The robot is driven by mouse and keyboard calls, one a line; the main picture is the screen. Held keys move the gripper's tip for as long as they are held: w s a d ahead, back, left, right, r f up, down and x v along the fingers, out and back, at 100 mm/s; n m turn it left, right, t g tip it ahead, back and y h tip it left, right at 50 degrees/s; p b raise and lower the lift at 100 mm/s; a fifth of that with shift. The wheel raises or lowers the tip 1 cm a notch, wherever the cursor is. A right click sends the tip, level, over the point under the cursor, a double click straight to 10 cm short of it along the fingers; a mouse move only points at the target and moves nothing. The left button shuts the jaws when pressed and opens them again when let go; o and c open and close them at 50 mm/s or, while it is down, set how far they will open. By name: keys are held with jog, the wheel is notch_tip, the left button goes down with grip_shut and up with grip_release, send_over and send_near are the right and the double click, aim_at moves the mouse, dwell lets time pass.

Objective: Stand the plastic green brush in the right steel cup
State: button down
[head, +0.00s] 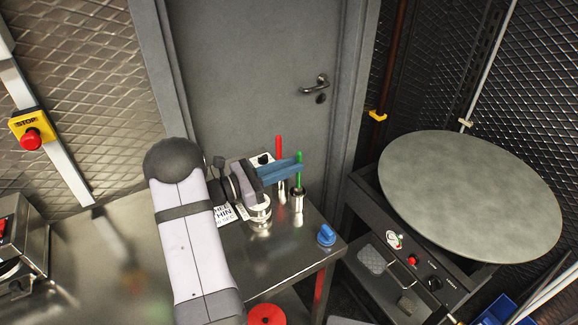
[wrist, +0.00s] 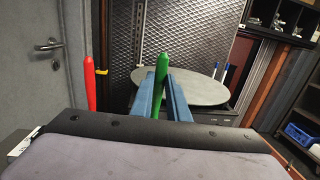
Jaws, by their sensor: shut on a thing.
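The green brush (head: 299,158) is upright between the blue fingers of my gripper (head: 298,167), which are shut on its handle. It also shows upright between the fingers in the wrist view (wrist: 162,70). The right steel cup (head: 297,202) stands directly below it on the steel table. The brush's lower part meets the cup's mouth in the head view; how deep it sits inside is hidden. A red brush (head: 278,150) stands upright just left, with a steel cup (head: 281,188) partly showing below it. The red brush also shows left in the wrist view (wrist: 90,82).
A round steel item (head: 260,216) stands below my wrist, partly covered. A blue object (head: 326,236) lies near the right corner of the steel table (head: 285,258). A large round grey plate (head: 470,195) is to the right. A door (head: 260,75) is behind.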

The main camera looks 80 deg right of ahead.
jog(key=c, duration=1.6)
grip_release()
jog(key=shift+c, duration=0.2)
jog(key=b+v, duration=0.3)
jog(key=v, duration=0.4)
jog(key=shift+w+a, duration=0.1)
